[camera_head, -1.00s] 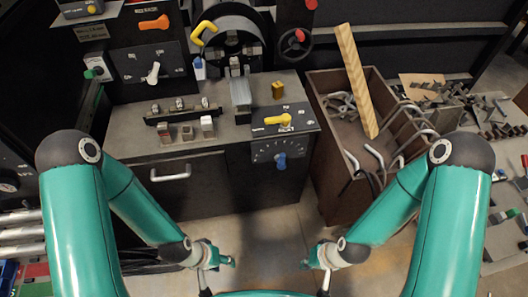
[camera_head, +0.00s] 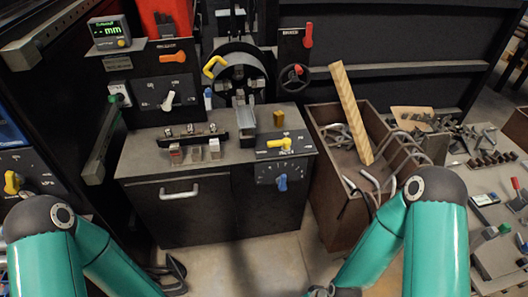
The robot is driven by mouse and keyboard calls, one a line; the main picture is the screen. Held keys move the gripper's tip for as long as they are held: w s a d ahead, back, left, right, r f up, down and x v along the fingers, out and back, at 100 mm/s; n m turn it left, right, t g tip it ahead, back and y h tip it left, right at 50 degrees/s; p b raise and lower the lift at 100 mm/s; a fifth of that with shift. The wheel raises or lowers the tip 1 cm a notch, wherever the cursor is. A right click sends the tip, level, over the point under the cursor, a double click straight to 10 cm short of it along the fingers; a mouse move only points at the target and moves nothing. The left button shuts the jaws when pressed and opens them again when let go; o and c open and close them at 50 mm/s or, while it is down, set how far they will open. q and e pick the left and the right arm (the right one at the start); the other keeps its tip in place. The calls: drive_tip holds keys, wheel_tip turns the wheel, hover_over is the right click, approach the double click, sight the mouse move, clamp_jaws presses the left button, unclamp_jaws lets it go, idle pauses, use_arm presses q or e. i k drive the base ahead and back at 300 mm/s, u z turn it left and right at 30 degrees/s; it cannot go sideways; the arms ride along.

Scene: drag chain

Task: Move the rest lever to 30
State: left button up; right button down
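Several levers sit on the dark machine. A yellow lever (camera_head: 280,143) lies on the small top panel, and a blue lever (camera_head: 282,182) points down on the marked dial of the front panel below it. A white lever (camera_head: 168,101) and an orange lever (camera_head: 172,57) are on the left upright panels. The markings are too small to read, so I cannot tell which one is the rest lever. My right gripper (camera_head: 320,291) barely shows at the bottom edge, its fingers unclear, well below the levers.
A metal handle (camera_head: 179,192) sticks out of the machine front. A tool-covered table (camera_head: 480,225) is at right.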

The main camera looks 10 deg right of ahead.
sight(285, 143)
drive_tip(key=u, duration=0.1)
drive_tip(key=i, duration=1)
